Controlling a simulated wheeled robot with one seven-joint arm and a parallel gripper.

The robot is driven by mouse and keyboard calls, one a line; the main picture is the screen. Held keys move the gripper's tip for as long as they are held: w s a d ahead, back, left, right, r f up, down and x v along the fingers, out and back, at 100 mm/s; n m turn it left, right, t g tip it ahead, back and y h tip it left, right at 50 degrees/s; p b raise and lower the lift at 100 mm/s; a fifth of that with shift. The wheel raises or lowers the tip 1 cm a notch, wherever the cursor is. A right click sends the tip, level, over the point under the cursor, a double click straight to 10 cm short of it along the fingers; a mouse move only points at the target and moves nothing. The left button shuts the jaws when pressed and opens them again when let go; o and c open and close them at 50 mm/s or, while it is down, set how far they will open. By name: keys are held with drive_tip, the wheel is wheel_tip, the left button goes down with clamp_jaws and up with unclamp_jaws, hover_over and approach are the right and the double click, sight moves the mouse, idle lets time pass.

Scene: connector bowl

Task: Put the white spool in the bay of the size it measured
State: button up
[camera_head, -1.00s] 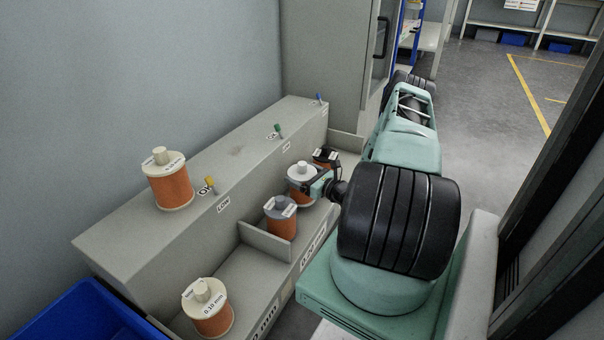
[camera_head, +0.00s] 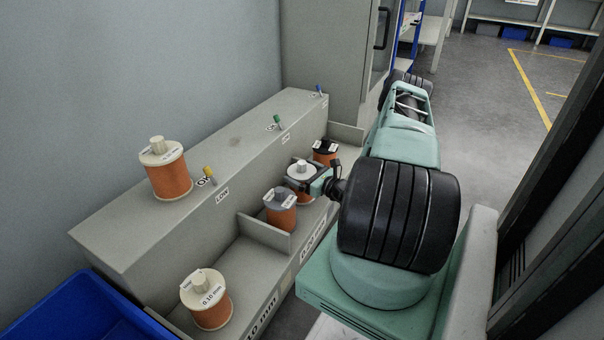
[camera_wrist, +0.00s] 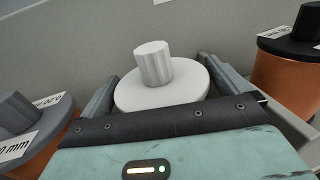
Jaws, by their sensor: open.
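The white spool (camera_head: 299,169), with a white top and orange winding, stands upright in the far bay between a grey-topped spool and a black-topped spool. In the wrist view its white flange and ribbed knob (camera_wrist: 154,66) are in the middle. My gripper (camera_head: 303,183) is at the white spool, with its fingers (camera_wrist: 160,92) open on either side of the flange. Whether the fingers touch it cannot be told. The lower part of the spool is hidden by my gripper in the wrist view.
A grey-topped spool (camera_head: 281,209) stands close on the left, a black-topped one (camera_head: 325,152) close on the right. A cream spool (camera_head: 207,299) stands in the near bay, labelled 0.10 mm; another (camera_head: 165,168) sits on the ledge. A blue bin (camera_head: 80,308) is at lower left. A low divider (camera_head: 265,236) separates the bays.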

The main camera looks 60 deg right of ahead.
drive_tip(key=s+a+p, duration=0.1)
drive_tip(key=s+p, duration=0.4)
drive_tip(key=s, duration=0.7)
drive_tip(key=shift+a, duration=0.15)
